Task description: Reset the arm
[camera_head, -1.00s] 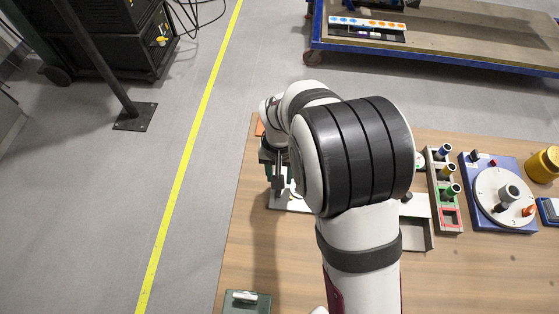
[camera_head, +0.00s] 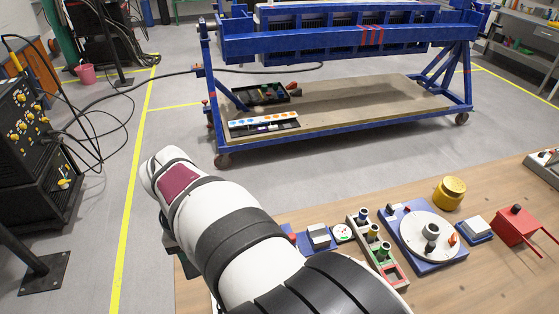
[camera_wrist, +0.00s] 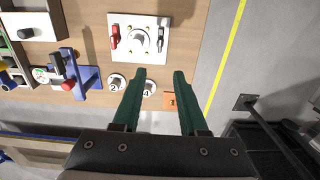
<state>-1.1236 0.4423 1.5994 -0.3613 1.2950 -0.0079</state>
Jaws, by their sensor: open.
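My gripper (camera_wrist: 160,74) is open and empty in the wrist view, its two green fingers apart above the table's edge. A white plate (camera_wrist: 160,22) with a central knob and a red clamp lies beyond the fingertips. In the head view my arm covers the lower middle and hides most of the gripper. The rotary jig's white dial (camera_head: 413,228) sits on a blue base.
The wooden table (camera_head: 480,280) also carries a block with coloured rings (camera_head: 383,252), a yellow canister (camera_head: 449,193) and a red box (camera_head: 515,226). A blue trolley (camera_head: 340,42) stands behind. Grey floor with yellow lines lies left of the table.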

